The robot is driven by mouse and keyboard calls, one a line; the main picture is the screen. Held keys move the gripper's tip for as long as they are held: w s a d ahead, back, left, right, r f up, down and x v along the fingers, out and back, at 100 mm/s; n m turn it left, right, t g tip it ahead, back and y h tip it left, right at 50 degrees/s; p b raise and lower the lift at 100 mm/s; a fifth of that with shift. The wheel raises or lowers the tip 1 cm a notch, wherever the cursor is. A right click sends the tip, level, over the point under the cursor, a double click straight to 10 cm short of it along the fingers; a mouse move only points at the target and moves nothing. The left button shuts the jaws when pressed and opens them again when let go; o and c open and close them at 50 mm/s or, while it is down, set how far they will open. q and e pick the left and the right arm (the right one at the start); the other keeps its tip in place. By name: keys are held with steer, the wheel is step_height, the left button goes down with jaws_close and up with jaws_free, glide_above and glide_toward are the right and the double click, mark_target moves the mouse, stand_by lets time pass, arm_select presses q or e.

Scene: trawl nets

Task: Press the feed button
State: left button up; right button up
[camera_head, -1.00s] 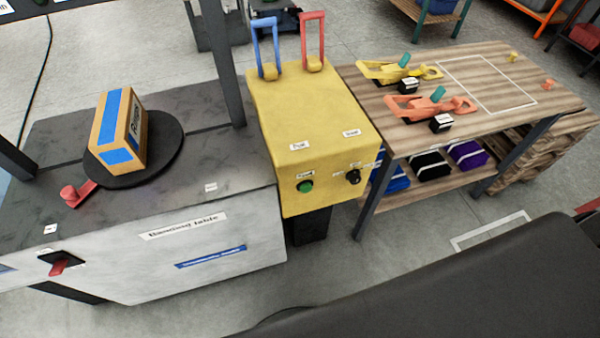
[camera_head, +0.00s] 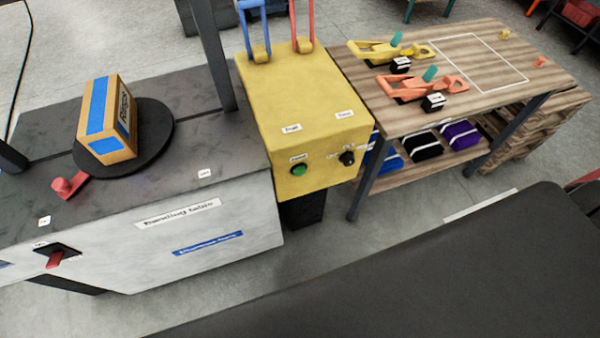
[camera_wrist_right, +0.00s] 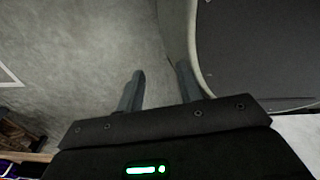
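The feed button is the green round button (camera_head: 299,170) on the front face of the yellow box (camera_head: 300,110), with a small label above it. A black knob (camera_head: 347,158) sits to its right on the same face. Nothing covers the button in the head view. My right gripper (camera_wrist_right: 160,85) shows in the right wrist view with its two fingers apart and nothing between them. It is over bare floor, and the button is not seen in that view. My left gripper is in neither view.
Blue and red levers (camera_head: 304,28) stand on the yellow box. Left of it is a banding table (camera_head: 180,110) with a cardboard box (camera_head: 107,120) on a black turntable. A wooden bench (camera_head: 400,120) with clamps stands right. A large dark surface fills the lower right.

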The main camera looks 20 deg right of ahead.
jaws_close()
stand_by(1.5)
